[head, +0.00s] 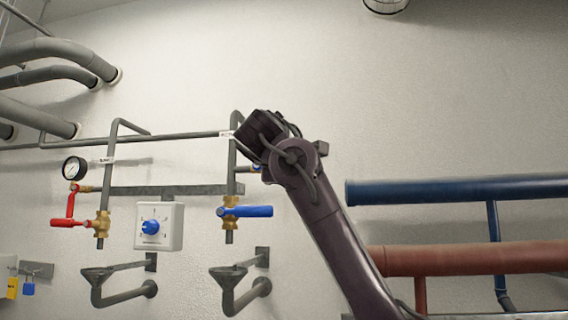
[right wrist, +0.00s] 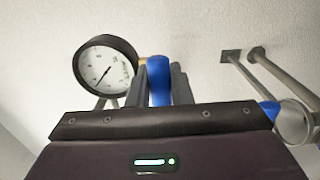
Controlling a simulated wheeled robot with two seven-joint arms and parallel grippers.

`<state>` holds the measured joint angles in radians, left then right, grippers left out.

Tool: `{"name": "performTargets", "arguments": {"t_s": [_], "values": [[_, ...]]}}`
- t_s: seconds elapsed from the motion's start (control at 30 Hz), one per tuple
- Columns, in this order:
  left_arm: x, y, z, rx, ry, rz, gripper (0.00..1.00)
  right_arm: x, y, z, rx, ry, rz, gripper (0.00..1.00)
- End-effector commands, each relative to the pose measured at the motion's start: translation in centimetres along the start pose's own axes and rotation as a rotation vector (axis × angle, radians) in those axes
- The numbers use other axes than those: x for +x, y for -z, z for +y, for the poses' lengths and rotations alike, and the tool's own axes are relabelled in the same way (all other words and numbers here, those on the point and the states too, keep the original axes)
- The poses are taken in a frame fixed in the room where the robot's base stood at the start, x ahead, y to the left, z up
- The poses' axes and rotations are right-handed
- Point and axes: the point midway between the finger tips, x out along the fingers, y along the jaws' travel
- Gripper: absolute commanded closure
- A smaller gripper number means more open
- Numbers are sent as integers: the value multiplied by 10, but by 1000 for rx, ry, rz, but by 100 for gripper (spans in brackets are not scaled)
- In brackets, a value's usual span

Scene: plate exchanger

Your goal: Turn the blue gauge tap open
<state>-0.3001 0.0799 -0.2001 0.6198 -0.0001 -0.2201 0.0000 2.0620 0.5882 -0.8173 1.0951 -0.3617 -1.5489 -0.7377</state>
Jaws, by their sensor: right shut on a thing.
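The blue gauge tap (right wrist: 159,78) shows in the right wrist view as an upright blue handle between my right gripper's two dark fingers. My right gripper (right wrist: 160,86) is shut on it. A round white-faced gauge (right wrist: 106,66) with a black rim stands just left of the handle. In the head view my right wrist (head: 272,140) covers most of this tap and its gauge, so the tap's angle is hard to tell there. My left gripper is not in view.
A larger blue lever (head: 250,211) on a brass valve lies level below my wrist. To the left are a control box (head: 158,226), red levers (head: 70,223) and another gauge (head: 75,168). Drain funnels (head: 228,272) are below. Blue (head: 450,190) and red (head: 470,258) pipes run at right.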

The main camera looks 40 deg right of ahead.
Motion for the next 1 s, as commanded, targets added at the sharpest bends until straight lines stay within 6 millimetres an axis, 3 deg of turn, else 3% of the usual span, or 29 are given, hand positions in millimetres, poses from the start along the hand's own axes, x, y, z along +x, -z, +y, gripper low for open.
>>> {"name": "performTargets", "arguments": {"t_s": [0.37,0.4,0.53,0.83,1.0], "values": [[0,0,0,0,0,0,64,-1,0,1,-7,-3,2,100],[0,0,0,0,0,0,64,-1,0,1,-6,-3,2,76],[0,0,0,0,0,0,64,0,0,1,-6,-2,2,59],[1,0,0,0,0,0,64,-2,0,0,-4,-1,1,59],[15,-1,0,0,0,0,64,-22,1,-3,-3,-4,3,59]]}}
